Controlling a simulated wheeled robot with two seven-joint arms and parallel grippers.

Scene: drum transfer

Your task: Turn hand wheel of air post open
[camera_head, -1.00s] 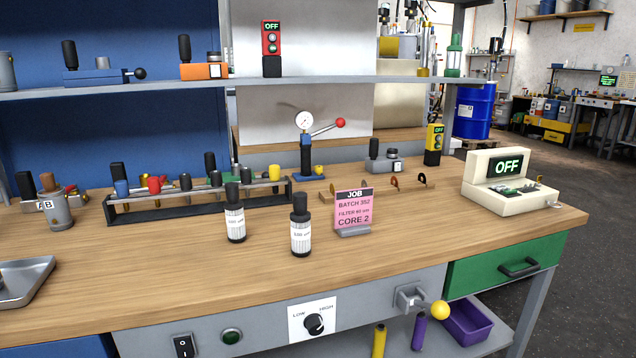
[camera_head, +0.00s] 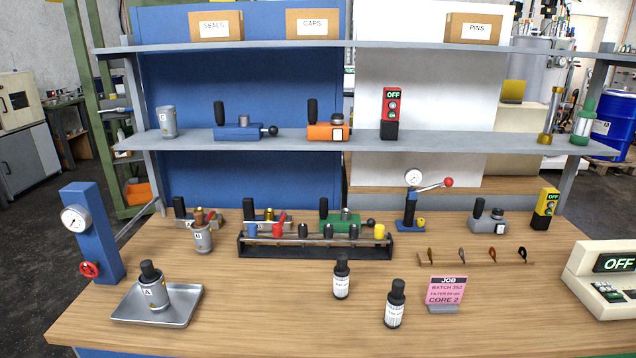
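The air post (camera_head: 92,232) is a blue upright column at the left end of the wooden bench. It carries a round white gauge (camera_head: 74,219) near its top. The red hand wheel (camera_head: 90,269) sits low on its front left side. A thin grey bar slants up to the right from behind the post. I cannot tell from the wheel how far it is turned. Neither of my grippers shows in the head view.
A metal tray (camera_head: 189,315) holding canister A (camera_head: 154,289) is right of the post. Canister B (camera_head: 203,238) and a black rack (camera_head: 316,249) stand farther back. Two dark-capped bottles (camera_head: 341,279) (camera_head: 395,304) and a pink job card (camera_head: 445,290) stand mid-bench.

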